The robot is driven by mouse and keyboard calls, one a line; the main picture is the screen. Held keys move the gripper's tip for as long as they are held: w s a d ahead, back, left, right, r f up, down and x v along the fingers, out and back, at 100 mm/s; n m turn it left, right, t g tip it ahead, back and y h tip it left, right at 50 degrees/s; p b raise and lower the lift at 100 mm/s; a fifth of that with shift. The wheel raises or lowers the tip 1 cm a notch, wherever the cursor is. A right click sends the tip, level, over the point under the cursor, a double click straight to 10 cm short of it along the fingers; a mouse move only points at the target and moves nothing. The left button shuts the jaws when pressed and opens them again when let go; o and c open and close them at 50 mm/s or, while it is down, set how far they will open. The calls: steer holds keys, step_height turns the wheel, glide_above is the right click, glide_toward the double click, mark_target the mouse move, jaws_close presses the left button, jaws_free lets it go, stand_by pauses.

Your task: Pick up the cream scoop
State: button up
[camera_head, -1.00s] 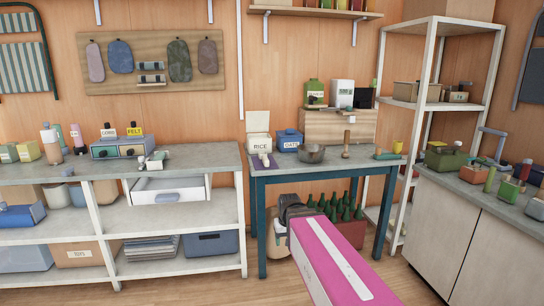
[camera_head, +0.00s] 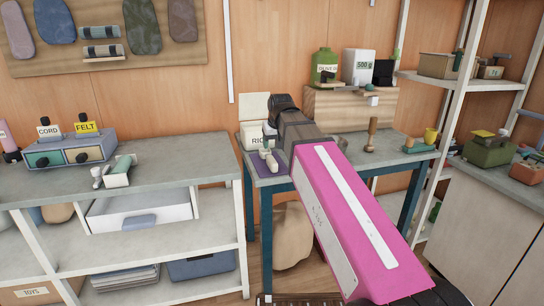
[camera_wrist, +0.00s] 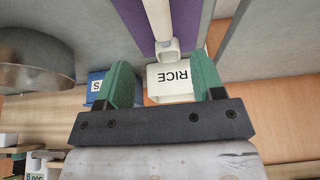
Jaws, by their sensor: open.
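The cream scoop (camera_head: 268,157) lies on a purple mat (camera_head: 258,170) at the left end of the blue-legged table, in front of the rice container (camera_head: 251,134). In the wrist view the scoop (camera_wrist: 158,18) shows at the top, with its square cup end towards the white rice container (camera_wrist: 172,84). My gripper (camera_wrist: 163,80) is open, its two green fingers apart and nothing held between them. In the head view my arm covers part of the table, and the dark gripper is just right of the rice container; its fingertips cannot be made out there.
A blue container (camera_wrist: 97,84) stands beside the rice container, behind the left finger. A grey metal bowl (camera_wrist: 35,55) is at the wrist view's left. A wooden-handled tool (camera_head: 371,135) stands farther right on the table. A grey-topped shelf unit (camera_head: 180,150) is close on the left.

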mark_target(271, 158)
steer(key=shift+w, duration=0.2)
steer(key=shift+w+a+f, duration=0.1)
steer(key=shift+x, duration=5.1)
steer(key=shift+w+a, duration=0.1)
jaws_close()
